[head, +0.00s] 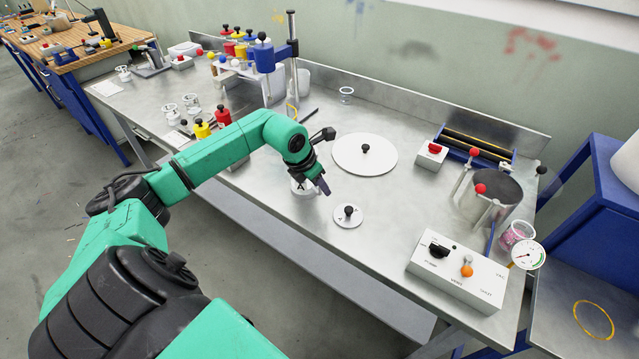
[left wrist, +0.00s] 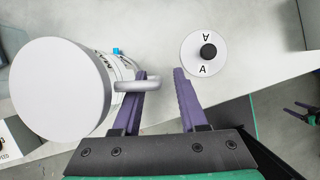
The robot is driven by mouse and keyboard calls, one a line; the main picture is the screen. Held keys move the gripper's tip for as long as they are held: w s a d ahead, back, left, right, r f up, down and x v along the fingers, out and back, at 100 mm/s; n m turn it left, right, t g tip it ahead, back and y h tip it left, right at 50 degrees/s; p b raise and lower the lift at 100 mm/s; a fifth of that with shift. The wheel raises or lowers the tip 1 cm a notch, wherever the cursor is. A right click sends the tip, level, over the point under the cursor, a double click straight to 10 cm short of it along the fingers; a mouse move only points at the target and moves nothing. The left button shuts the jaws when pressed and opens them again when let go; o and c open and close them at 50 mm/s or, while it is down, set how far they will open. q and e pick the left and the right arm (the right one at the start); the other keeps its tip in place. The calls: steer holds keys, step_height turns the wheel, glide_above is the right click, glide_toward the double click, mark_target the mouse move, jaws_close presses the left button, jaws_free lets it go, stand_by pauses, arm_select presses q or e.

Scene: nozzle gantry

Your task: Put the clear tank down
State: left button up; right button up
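In the left wrist view the tank (left wrist: 60,88) stands at the left, with a broad pale round top, MAX lettering on its side and a grey handle (left wrist: 152,82) pointing right. In the head view the small tank (head: 303,188) is on the bench, partly hidden under my left gripper (head: 323,186). My left gripper also shows in its wrist view (left wrist: 160,85). Its purple fingers are spread, with the handle's end in the gap near the left finger. My right gripper (left wrist: 303,110) shows small at the right edge of the wrist view, its fingers seemingly apart.
A round lid marked A (head: 348,216) with a black knob lies close to the tank. A larger white lid (head: 365,155) is behind it. The switch box (head: 460,270) and a metal pot (head: 490,195) stand to the right. Bare bench lies between them.

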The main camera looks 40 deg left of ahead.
arm_select(q)
steer(key=shift+a+r, duration=0.1)
steer(key=shift+r, duration=0.15)
steer(key=d+b+v, duration=0.1)
steer(key=b+v, duration=0.4)
steer(key=v, duration=0.6)
steer(key=shift+s+a+r, duration=0.2)
steer(key=shift+s+a, duration=0.05)
steer(key=shift+a, duration=0.25)
